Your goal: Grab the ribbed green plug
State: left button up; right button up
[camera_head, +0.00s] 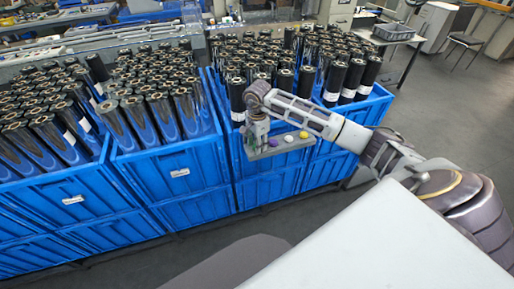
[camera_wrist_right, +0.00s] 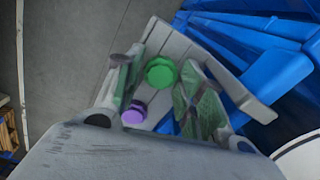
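The ribbed green plug (camera_wrist_right: 161,72) is round and bright green. In the right wrist view it sits over a grey tray (camera_wrist_right: 228,78), between the two fingers of my right gripper (camera_wrist_right: 158,80). The fingers are open, one on each side, with a gap to the plug; how high they are above the tray is hard to tell. In the head view my right gripper (camera_head: 257,140) points down at the left end of the tray (camera_head: 258,155). I cannot make out the green plug there. My left gripper is not in view.
A purple piece (camera_wrist_right: 134,112) lies close to the green plug. A white piece (camera_head: 289,138) and a yellow piece (camera_head: 303,134) lie further right on the tray. Blue crates (camera_head: 176,172) full of dark rolls stand behind and left. Grey floor (camera_head: 440,105) is open at right.

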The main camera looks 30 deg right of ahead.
jog(key=shift+c, duration=0.4)
jog(key=shift+c, duration=1.4)
jog(key=shift+r, duration=0.1)
notch_tip(320, 180, up, 10)
jog(key=b, duration=0.1)
